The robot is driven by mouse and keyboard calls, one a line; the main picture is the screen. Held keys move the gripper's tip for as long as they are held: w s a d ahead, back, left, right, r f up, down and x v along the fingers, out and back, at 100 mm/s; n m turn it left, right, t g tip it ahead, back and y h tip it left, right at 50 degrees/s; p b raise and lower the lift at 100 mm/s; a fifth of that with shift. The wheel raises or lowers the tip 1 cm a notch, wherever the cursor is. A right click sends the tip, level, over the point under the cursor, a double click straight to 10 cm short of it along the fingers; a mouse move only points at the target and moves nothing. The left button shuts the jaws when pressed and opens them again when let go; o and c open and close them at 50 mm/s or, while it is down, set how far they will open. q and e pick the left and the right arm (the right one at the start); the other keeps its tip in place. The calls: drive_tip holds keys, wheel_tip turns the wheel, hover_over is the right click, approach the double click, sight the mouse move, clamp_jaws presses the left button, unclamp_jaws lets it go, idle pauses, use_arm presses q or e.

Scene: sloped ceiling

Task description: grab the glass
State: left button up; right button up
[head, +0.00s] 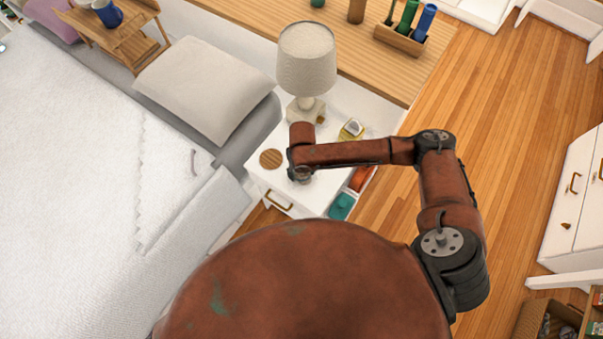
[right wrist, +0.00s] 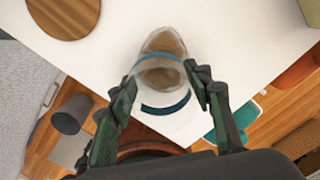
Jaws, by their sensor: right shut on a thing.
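The glass (right wrist: 162,62) is clear, with a blue band, and shows in the right wrist view between the two dark fingers of my right gripper (right wrist: 164,90). The gripper is shut on it, one finger on each side. In the head view my right gripper (head: 302,175) is over the front part of the white nightstand (head: 318,190), and the glass is mostly hidden there. I cannot tell whether the glass touches the nightstand top. My left gripper is not in view.
A round wooden coaster (head: 271,159) lies left of the gripper. A lamp (head: 306,65) and a small yellow-framed item (head: 351,129) stand behind. The bed (head: 75,190) is at the left, and open wooden floor (head: 500,140) lies to the right.

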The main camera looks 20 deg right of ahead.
drive_tip(key=shift+c, duration=1.4)
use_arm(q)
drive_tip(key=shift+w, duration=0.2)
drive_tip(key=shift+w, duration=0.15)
use_arm(e)
drive_tip(key=shift+r, duration=0.1)
